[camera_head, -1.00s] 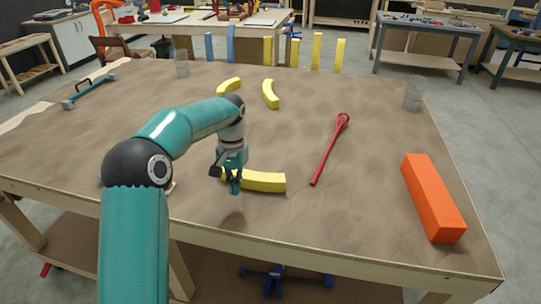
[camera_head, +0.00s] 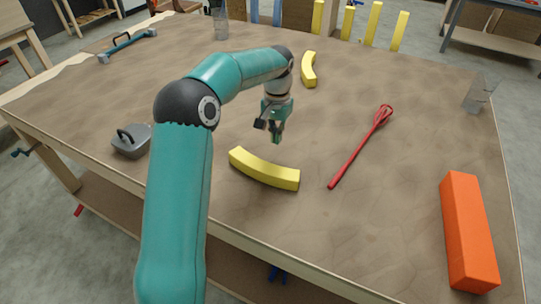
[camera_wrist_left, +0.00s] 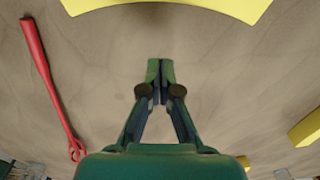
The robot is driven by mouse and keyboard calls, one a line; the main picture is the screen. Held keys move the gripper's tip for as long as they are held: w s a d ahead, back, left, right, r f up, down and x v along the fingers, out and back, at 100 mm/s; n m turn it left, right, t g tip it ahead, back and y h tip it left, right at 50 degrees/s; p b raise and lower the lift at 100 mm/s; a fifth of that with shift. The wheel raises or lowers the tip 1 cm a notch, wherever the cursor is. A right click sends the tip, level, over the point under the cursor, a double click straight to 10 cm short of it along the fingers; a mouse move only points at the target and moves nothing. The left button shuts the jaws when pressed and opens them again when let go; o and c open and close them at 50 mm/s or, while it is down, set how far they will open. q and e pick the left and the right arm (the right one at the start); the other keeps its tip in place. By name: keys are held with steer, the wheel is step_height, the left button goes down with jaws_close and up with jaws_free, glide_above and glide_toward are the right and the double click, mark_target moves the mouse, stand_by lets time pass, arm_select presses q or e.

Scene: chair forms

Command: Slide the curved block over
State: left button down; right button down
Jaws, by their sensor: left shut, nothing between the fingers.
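A yellow curved block (camera_head: 264,169) lies on the near part of the table in the head view, its bow toward the front edge. It shows at the top of the left wrist view (camera_wrist_left: 165,6). A second yellow curved block (camera_head: 309,69) lies farther back; a yellow piece also shows at the right of the wrist view (camera_wrist_left: 305,128). My left gripper (camera_head: 276,138) is shut and empty, pointing down on the far side of the near block, apart from it. Its tips meet in the wrist view (camera_wrist_left: 160,70). My right gripper is out of view.
A red whisk (camera_head: 360,148) lies right of the near block, and an orange block (camera_head: 468,232) lies farther right. A grey handled tool (camera_head: 131,141) lies at left. A clear glass (camera_head: 478,93) stands near the right edge. Bare tabletop surrounds the gripper.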

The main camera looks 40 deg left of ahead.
mark_target(264, 169)
arm_select(q)
steer(key=f, duration=0.5)
steer(key=shift+s+p, duration=0.25)
steer(key=shift+p, duration=0.15)
steer(key=s, duration=0.1)
steer(key=s+d, duration=0.1)
steer(key=shift+s+r+p, duration=0.1)
steer(key=shift+s+p, duration=0.2)
steer(key=shift+s, duration=0.4)
steer(key=shift+d, duration=0.1)
